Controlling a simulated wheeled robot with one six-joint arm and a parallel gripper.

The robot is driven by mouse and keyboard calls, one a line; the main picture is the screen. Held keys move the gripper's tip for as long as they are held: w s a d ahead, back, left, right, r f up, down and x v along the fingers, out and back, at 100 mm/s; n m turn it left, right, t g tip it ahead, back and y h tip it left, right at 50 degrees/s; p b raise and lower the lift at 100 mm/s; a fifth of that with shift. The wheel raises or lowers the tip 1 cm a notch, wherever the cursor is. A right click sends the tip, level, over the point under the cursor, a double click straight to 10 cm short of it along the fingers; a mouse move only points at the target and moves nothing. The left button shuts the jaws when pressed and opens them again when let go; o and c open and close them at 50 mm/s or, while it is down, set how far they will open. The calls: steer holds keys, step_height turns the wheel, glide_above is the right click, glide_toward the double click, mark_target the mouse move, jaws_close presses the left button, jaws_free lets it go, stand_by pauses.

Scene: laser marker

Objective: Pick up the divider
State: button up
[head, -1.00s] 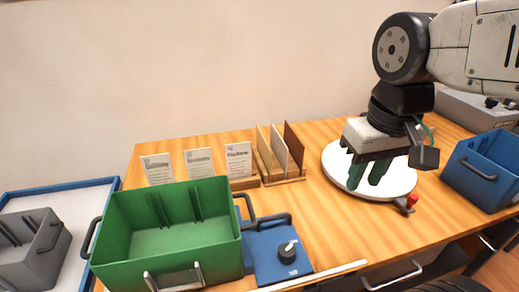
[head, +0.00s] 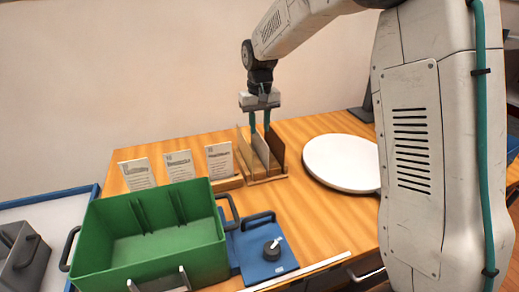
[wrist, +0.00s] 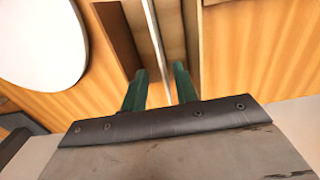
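A thin pale divider (head: 260,152) stands upright in the middle of a wooden rack (head: 268,180), between two wooden panels. My gripper (head: 260,128) points down over the rack from above. In the wrist view, its two green fingers (wrist: 160,72) are apart, one on each side of the pale edge of the divider (wrist: 156,38). Gaps show between the fingers and the divider, so the gripper is open around its top edge. The rack hides the divider's lower end, and how deep the fingers reach is hard to tell.
A tan panel (head: 243,150) and a brown panel (head: 276,148) stand close on either side. Three label cards (head: 178,168) are to the left. A green bin (head: 150,245) and a blue fixture (head: 262,255) stand in front. A white round turntable (head: 342,160) is to the right.

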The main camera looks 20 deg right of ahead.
mark_target(259, 144)
step_height(259, 144, down, 7)
steer(key=shift+s+a+f, duration=0.1)
steer(key=shift+s+f, duration=0.05)
steer(key=shift+f, duration=0.05)
stand_by(0.3)
jaws_close()
